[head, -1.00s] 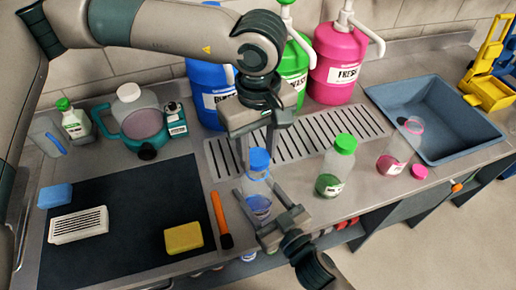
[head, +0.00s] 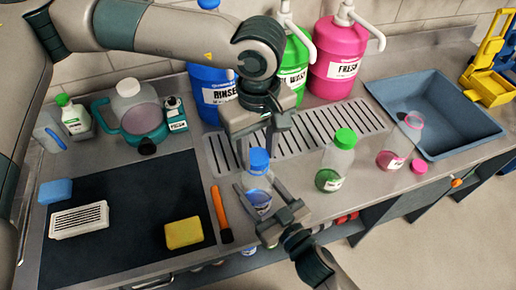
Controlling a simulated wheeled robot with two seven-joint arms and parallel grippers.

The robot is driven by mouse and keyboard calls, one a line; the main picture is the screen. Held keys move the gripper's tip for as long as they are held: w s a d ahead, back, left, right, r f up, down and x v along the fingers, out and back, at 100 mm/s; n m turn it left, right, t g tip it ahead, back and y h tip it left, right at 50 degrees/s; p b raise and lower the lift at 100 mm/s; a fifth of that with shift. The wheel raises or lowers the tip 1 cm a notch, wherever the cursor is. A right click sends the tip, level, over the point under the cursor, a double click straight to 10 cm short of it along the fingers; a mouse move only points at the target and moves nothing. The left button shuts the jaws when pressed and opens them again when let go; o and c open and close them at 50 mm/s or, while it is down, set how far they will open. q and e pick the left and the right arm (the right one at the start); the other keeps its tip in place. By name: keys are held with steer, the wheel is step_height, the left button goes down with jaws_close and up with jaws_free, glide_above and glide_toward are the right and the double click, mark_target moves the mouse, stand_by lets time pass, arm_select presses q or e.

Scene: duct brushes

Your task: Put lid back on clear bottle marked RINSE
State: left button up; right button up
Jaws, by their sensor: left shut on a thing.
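The clear bottle (head: 257,200) holds a little blue liquid and appears upright at the counter's front; its label is hidden or too small to read. The blue lid (head: 258,160) is at its mouth; I cannot tell whether it is seated. My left gripper (head: 259,150) comes from above, pointing down, shut on the blue lid. My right gripper (head: 259,190) reaches in from the front, with one finger on each side of the bottle's body, and looks shut on it.
A green-capped bottle (head: 337,165) and an open pink-liquid bottle (head: 396,150) with its pink lid (head: 418,167) stand to the right. An orange-handled tool (head: 221,212) lies close on the left. Pump drums, including the blue one marked RINSE (head: 217,98), stand behind.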

arm_select(q)
steer(key=shift+f, duration=0.55)
stand_by(0.5)
arm_select(e)
jaws_close()
arm_select(q)
steer(key=m, duration=0.5)
steer(key=shift+a+m, duration=0.1)
steer(key=shift+m, duration=0.3)
steer(key=m, duration=1)
steer(key=shift+w+a, duration=0.1)
steer(key=shift+a, duration=0.05)
steer(key=m, duration=0.7)
steer(key=shift+w+f, duration=0.1)
steer(key=o, duration=1)
